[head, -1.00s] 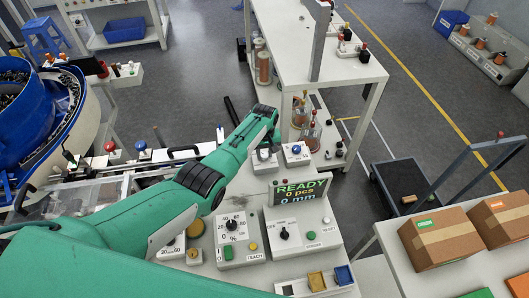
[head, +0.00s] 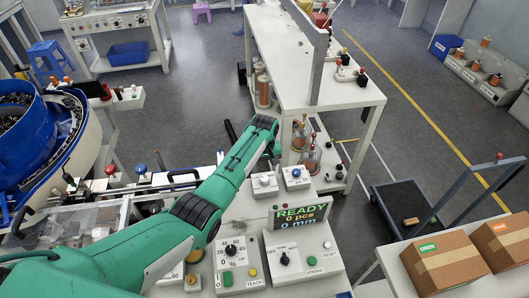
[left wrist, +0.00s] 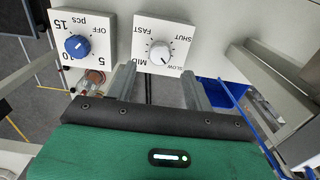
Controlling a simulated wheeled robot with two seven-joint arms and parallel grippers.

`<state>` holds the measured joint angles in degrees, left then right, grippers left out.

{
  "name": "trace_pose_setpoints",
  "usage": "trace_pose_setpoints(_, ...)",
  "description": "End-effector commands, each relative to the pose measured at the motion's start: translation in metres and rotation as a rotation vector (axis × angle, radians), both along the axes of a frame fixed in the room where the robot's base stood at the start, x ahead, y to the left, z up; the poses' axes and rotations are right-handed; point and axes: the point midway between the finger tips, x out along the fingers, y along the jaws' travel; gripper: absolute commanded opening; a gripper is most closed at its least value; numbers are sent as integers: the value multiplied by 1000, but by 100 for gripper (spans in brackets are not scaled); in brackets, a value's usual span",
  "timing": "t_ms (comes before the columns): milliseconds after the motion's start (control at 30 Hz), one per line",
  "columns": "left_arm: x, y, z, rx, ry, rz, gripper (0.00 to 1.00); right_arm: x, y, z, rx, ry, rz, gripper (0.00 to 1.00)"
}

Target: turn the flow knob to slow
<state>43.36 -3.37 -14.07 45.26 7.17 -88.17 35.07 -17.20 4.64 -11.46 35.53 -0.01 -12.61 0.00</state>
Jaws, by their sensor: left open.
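The flow knob is a white dial (left wrist: 160,53) on a white plate marked SHUT, FAST, MID and SLOW in the left wrist view. Its exact pointer direction is too small to tell. In the head view its small box (head: 264,185) stands at the back of the control bench. My left gripper (left wrist: 159,86) is open and empty, its two fingers pointing toward the dial's plate, apart from the knob. In the head view the end of my left arm (head: 262,125) is beyond the box, and the fingertips are hidden there. My right gripper is not in view.
A blue knob (left wrist: 77,46) marked OFF, 5, 10, 15 pcs is beside the flow dial. A READY display (head: 300,215) and a panel with a black knob (head: 285,258) stand nearer. A white shelf table (head: 320,80) stands behind the bench.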

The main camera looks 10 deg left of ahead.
Motion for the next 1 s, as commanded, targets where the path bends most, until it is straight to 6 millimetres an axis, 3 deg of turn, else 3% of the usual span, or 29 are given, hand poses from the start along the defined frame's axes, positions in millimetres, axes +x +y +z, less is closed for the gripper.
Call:
trace_pose_setpoints(200, 1, 0, 40, -2, -4, 0, 52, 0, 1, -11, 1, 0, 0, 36)
trace_pose_setpoints(433, 1, 0, 72, -1, -2, 0, 52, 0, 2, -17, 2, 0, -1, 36)
trace_pose_setpoints(1000, 0, 0, 80, -1, 0, 0, 52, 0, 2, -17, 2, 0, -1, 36)
